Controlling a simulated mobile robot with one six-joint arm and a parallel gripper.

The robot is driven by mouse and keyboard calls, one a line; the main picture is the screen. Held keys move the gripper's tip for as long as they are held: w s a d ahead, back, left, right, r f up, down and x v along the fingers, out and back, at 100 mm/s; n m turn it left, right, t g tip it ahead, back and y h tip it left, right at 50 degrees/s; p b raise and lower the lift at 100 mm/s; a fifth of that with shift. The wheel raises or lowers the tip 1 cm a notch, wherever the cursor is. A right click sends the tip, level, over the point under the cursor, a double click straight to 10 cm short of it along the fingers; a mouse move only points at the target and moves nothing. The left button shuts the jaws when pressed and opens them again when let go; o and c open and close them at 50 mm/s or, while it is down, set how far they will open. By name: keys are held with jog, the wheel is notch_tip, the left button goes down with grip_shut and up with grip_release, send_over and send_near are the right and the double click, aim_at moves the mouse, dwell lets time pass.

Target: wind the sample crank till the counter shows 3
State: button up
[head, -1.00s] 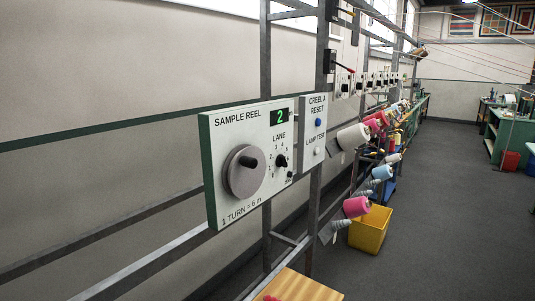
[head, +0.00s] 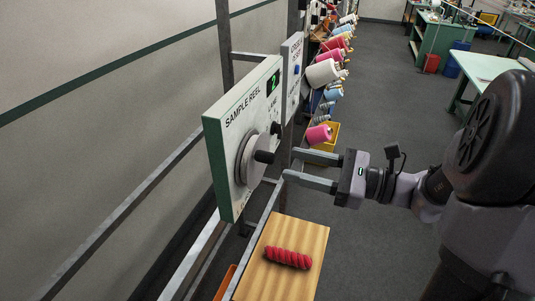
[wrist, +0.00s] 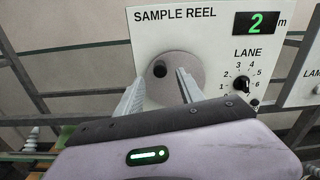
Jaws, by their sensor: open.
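The sample reel panel (head: 222,150) is a white board with a green edge, mounted on a grey metal frame. Its grey crank disc (head: 246,160) carries a black knob (head: 264,156) that sticks out. In the wrist view the knob (wrist: 160,69) is near the upper left part of the disc (wrist: 181,92). The green counter (wrist: 257,22) reads 2. My gripper (head: 287,163) is open in front of the disc, its two fingers pointing at the panel. In the wrist view the fingers (wrist: 160,82) appear either side of the knob's line, with nothing held between them.
The lane dial (wrist: 243,85) is right of the disc, with a small switch below it. A wooden board (head: 280,262) with a red yarn hank (head: 288,258) lies below my gripper. Yarn cones (head: 322,72) and a yellow bin (head: 325,137) stand beyond the panel.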

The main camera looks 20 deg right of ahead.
aim_at(274, 159)
jog(key=x, duration=0.7)
jog(key=shift+d, duration=0.1)
grip_shut()
dwell(1.1)
